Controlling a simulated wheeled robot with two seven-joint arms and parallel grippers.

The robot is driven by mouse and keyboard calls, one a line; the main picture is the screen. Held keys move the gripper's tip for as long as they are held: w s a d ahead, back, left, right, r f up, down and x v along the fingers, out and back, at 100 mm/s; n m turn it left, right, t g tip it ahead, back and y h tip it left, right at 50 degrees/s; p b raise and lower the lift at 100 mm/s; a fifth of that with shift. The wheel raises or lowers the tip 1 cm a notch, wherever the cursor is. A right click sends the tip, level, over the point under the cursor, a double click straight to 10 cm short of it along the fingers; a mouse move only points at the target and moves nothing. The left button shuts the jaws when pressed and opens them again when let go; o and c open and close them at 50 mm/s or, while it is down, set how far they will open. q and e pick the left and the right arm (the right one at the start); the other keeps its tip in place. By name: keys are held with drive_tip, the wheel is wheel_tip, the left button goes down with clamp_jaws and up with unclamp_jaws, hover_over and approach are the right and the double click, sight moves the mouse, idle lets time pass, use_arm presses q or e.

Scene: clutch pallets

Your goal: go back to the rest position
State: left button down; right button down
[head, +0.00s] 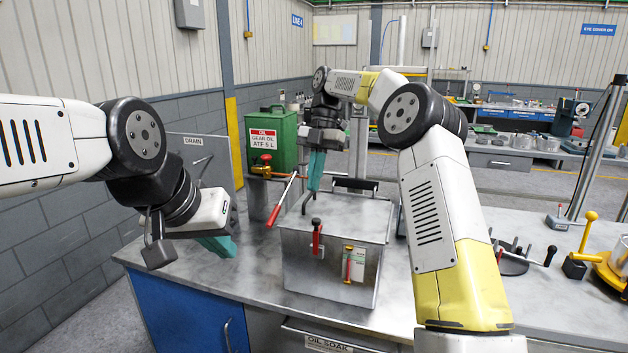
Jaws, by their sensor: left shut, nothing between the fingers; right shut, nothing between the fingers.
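My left gripper (218,246) has teal fingers and is shut and empty. It hangs above the left part of the metal workbench, to the left of a grey metal box. My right gripper (313,178) also has teal fingers and is shut and empty. It points down above the back left part of the closed grey box (318,268), near its lid. I cannot tell whether the fingertips touch the lid. My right arm crosses the view in front of the bench and hides part of what lies behind it.
A green gear oil can (270,135) with a red-handled tap stands behind the box. The workbench (210,285) has blue drawers below. A black fixture (512,258) and a yellow device (612,270) stand on the right. Bare bench top lies left of the box.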

drive_tip(key=shift+r, duration=0.1)
drive_tip(key=s+d+r+m+t, duration=0.3)
drive_tip(key=s+r+m, duration=0.1)
drive_tip(key=s+m, duration=0.25)
drive_tip(key=s+d+r+m+t, duration=0.2)
drive_tip(key=s+d+r+m, duration=0.1)
drive_tip(key=s+m, duration=0.35)
drive_tip(key=s+d+f+m+t, duration=0.2)
drive_tip(key=s+d+f+m, duration=0.1)
drive_tip(key=s+m, duration=0.5)
drive_tip(key=s+d+f+m+t, duration=0.3)
drive_tip(key=s+d+m, duration=0.1)
drive_tip(key=s+m, duration=0.3)
drive_tip(key=shift+s+d+f+m, duration=0.4)
drive_tip(key=shift+m, duration=0.6)
